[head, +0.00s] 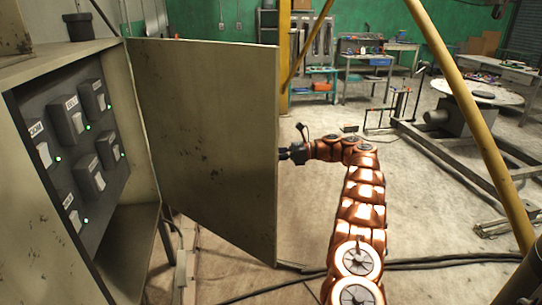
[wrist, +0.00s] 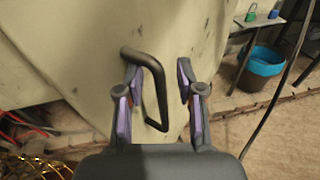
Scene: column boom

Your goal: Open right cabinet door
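The right cabinet door (head: 208,125) is a beige, stained panel swung wide open from the cabinet (head: 25,150) at the left. My gripper (head: 291,154) is beside the door's free edge in the head view, partly hidden behind it. In the wrist view the black bar handle (wrist: 158,92) stands out from the door face (wrist: 75,45). My gripper (wrist: 157,78) has its two purple-padded fingers apart, with the handle between them, nearer the left finger. A gap shows between the handle and the right finger. The handle is hidden in the head view.
Switches with green lights (head: 75,118) fill the panel inside the cabinet. A yellow post (head: 480,120) and a metal frame (head: 440,150) stand at the right. Cables (head: 430,262) lie on the floor. A blue bin (wrist: 262,68) is right of the door. Floor beyond the door is mostly clear.

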